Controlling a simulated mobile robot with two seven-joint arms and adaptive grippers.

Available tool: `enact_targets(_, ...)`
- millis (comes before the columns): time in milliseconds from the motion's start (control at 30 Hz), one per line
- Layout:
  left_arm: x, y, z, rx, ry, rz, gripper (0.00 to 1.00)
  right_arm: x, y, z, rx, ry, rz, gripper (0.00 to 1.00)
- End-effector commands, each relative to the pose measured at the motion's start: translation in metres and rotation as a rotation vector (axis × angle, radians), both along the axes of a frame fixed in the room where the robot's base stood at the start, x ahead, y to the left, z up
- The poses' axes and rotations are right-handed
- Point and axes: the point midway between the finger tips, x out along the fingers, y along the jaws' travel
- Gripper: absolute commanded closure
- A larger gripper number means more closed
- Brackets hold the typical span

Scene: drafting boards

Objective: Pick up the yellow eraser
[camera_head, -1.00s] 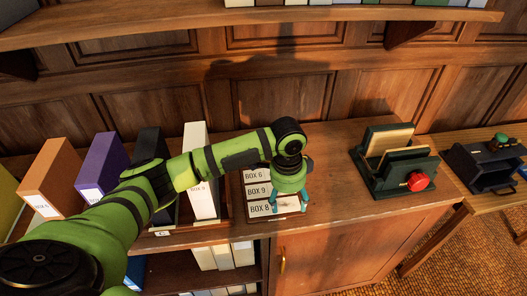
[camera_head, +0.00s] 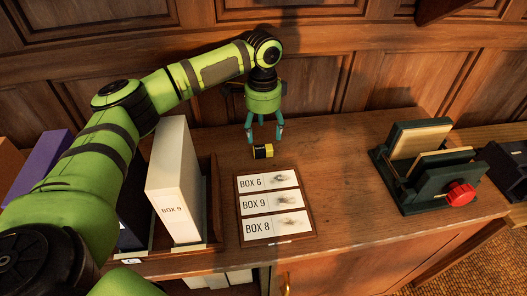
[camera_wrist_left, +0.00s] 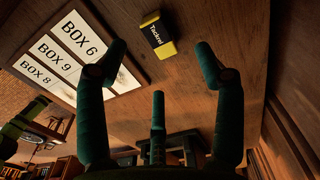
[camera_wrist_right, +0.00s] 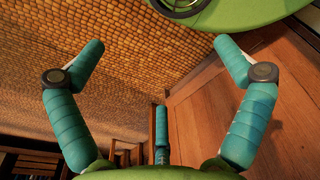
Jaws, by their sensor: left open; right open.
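The yellow eraser (camera_head: 262,151), with a black sleeve, lies on the wooden cabinet top just behind the label board. It also shows in the left wrist view (camera_wrist_left: 158,36), with "Tackrel" printed on the sleeve. My left gripper (camera_head: 264,137) is open and points down above and slightly behind the eraser, apart from it. In the left wrist view its fingers (camera_wrist_left: 160,60) are spread and empty, with the eraser beyond them. My right gripper (camera_wrist_right: 160,65) is open and empty; it shows only in the right wrist view, with woven floor and wood beyond it.
The label board (camera_head: 307,234) reads BOX 6, BOX 9 and BOX 8, with dark smudges. A white box file (camera_head: 175,190) stands left of it in a wooden rack. A green stand with a red knob (camera_head: 460,194) is at the right. The cabinet top between is clear.

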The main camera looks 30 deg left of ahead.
Motion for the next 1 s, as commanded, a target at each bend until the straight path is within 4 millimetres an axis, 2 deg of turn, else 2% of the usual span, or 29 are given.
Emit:
enact_targets(33, -0.001, 0.001, -0.004, 0.002, 0.003, 0.001, 0.31, -0.012, -0.004, 0.003, -0.007, 0.02, 0.002, 0.0)
enact_targets(100, -0.001, 0.0, -0.01, 0.002, 0.004, 0.002, 0.31, -0.024, -0.008, 0.006, -0.012, 0.039, 0.002, 0.0)
enact_targets(200, -0.002, -0.001, -0.02, 0.002, 0.004, 0.001, 0.31, -0.031, -0.011, 0.011, -0.017, 0.051, 0.004, 0.0)
enact_targets(367, -0.007, -0.004, -0.044, 0.003, 0.005, 0.0, 0.31, -0.026, -0.01, 0.023, -0.016, 0.042, 0.004, 0.0)
enact_targets(500, -0.006, -0.004, -0.062, 0.003, 0.003, 0.001, 0.31, -0.013, -0.009, 0.025, -0.013, 0.02, 0.004, 0.0)
enact_targets(767, -0.006, -0.004, -0.066, 0.002, 0.001, 0.001, 0.31, -0.006, -0.007, 0.025, -0.009, 0.008, 0.004, 0.0)
enact_targets(800, -0.006, -0.004, -0.066, 0.002, 0.001, 0.001, 0.39, -0.006, -0.007, 0.025, -0.009, 0.008, 0.004, 0.0)
enact_targets(867, -0.006, -0.004, -0.066, 0.002, 0.001, 0.0, 0.63, -0.007, -0.006, 0.025, -0.008, 0.01, 0.003, 0.0)
enact_targets(900, -0.006, -0.004, -0.066, 0.002, 0.001, 0.0, 0.79, -0.008, -0.005, 0.024, -0.007, 0.012, 0.003, 0.0)
enact_targets(933, -0.006, -0.004, -0.066, 0.002, 0.001, 0.0, 0.91, -0.009, -0.004, 0.024, -0.006, 0.012, 0.002, 0.0)
enact_targets(1000, -0.006, -0.004, -0.066, 0.002, 0.001, 0.0, 0.93, -0.011, -0.003, 0.024, -0.005, 0.015, 0.003, 0.0)
